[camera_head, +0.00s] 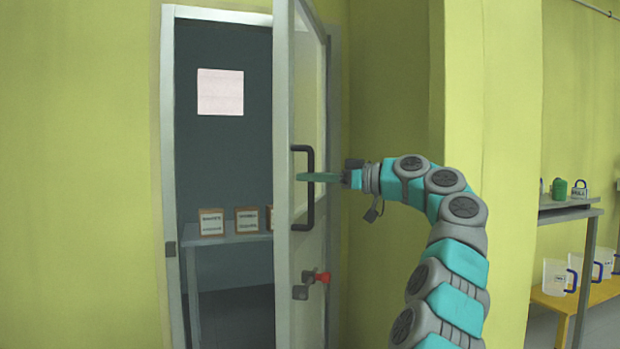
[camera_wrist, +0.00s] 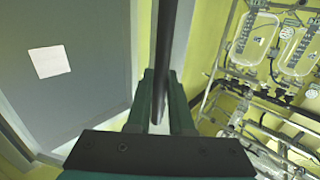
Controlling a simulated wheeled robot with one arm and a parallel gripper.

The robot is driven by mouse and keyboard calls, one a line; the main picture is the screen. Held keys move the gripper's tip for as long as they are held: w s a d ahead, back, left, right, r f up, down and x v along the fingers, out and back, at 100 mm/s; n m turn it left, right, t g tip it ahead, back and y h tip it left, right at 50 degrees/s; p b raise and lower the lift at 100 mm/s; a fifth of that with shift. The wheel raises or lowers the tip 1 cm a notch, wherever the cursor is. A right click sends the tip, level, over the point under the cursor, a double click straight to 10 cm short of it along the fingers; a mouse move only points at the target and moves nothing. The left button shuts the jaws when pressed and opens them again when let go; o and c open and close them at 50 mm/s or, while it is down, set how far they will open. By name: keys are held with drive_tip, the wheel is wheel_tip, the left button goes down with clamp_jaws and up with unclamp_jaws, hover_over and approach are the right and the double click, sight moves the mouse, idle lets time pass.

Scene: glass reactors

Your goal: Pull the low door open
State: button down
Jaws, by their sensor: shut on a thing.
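The door (camera_head: 286,260) is a grey-framed panel with a window, standing ajar in its frame and swung toward me. A dark upright bar handle (camera_head: 309,215) is on its face. My gripper (camera_head: 303,177) reaches in from the right and is shut on this handle at its upper part. In the wrist view the handle (camera_wrist: 165,60) runs between the green fingers of my gripper (camera_wrist: 161,95). A lever with a red knob (camera_head: 322,277) sits on the door below the handle.
Through the opening, a table (camera_head: 236,239) bears labelled boxes (camera_head: 211,222). A yellow-green wall (camera_head: 482,120) stands close behind my arm. At the right are a shelf (camera_head: 570,212) and clear jugs (camera_head: 556,277). Pipes and glassware (camera_wrist: 255,35) show in the wrist view.

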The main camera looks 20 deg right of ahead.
drive_tip(key=c, duration=0.8)
unclamp_jaws()
drive_tip(key=shift+d, duration=0.1)
